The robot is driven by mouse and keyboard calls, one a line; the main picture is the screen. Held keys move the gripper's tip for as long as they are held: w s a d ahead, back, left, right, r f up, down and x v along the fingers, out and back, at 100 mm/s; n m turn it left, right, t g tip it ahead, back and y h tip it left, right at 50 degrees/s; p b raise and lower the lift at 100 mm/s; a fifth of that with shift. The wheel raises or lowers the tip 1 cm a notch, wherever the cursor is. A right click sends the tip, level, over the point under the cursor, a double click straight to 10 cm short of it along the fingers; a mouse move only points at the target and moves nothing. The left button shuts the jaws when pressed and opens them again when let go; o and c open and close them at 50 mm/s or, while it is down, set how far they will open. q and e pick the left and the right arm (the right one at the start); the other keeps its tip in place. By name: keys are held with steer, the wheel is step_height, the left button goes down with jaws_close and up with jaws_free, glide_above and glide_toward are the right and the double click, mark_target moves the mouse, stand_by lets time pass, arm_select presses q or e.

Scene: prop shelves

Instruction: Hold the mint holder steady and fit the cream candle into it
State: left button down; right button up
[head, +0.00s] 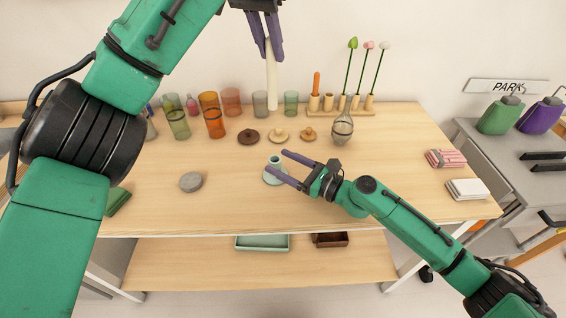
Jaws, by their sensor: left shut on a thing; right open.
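The cream candle (271,85) hangs upright below my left gripper (267,48), which is shut on its upper part. The candle is high above the table, in front of the glasses in the picture. The mint holder (274,161) stands on the table near the middle, with a round base and a short raised socket. My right gripper (280,164) is open, with its two fingers on either side of the mint holder. I cannot tell whether the fingers touch it.
Coloured glasses (212,117) line the back left. Wooden lids (279,135) lie behind the mint holder. A wooden rack (341,111) holds an orange candle and flower stems. A grey disc (191,182) lies left; the front middle is clear.

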mark_target(271, 97)
steer(key=shift+w+a, duration=0.1)
steer(key=shift+a, duration=0.05)
jaws_close()
arm_select(q)
step_height(271, 97, down, 10)
steer(key=shift+r, duration=0.1)
steer(key=shift+s+f, duration=0.1)
steer(key=shift+f, duration=2.25)
